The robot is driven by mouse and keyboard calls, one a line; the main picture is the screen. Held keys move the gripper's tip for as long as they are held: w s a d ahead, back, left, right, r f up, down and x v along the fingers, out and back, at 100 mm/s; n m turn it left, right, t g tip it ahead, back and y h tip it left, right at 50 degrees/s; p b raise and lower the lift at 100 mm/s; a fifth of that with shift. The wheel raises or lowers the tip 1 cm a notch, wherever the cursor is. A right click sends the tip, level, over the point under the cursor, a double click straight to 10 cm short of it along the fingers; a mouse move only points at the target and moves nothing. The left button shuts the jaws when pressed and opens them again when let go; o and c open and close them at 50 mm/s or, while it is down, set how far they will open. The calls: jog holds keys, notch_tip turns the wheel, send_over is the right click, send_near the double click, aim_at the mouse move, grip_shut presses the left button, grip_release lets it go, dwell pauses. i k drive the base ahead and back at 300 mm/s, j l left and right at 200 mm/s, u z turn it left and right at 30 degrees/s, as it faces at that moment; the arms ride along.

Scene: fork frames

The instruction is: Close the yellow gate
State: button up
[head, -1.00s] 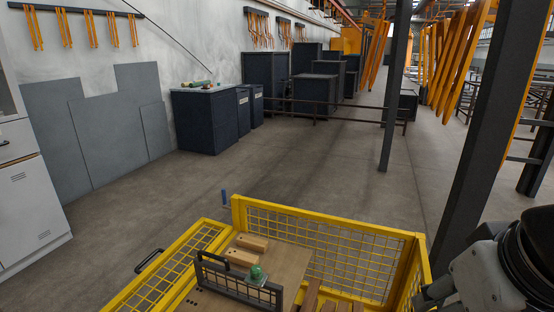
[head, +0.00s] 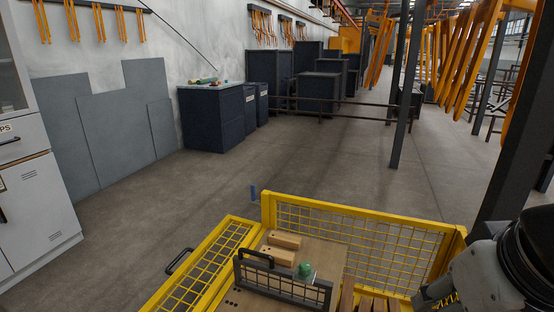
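The yellow gate (head: 222,252) is a mesh panel at the lower left of the yellow cage. It has a black handle (head: 179,261) on its outer left side. The gate leans outward at an angle beside the wooden board, and its lower end is cut off by the picture edge. The yellow mesh cage wall (head: 360,238) stands behind the board. My gripper (head: 432,296) is partly in view at the lower right, by the cage's right corner and apart from the gate. Its fingers are too dark and cropped to read.
A wooden board (head: 315,252) inside the cage carries wooden blocks (head: 284,240), a dark mesh frame (head: 285,280) and a green knob (head: 305,269). A small blue upright piece (head: 253,192) is behind the cage. A dark post (head: 515,160) rises at right. Floor left of the gate is clear.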

aim_at(155, 300)
jog(key=i+j, duration=0.1)
jog(key=j, duration=1.05)
jog(key=i+j+z, duration=0.1)
jog(key=j, duration=1.1)
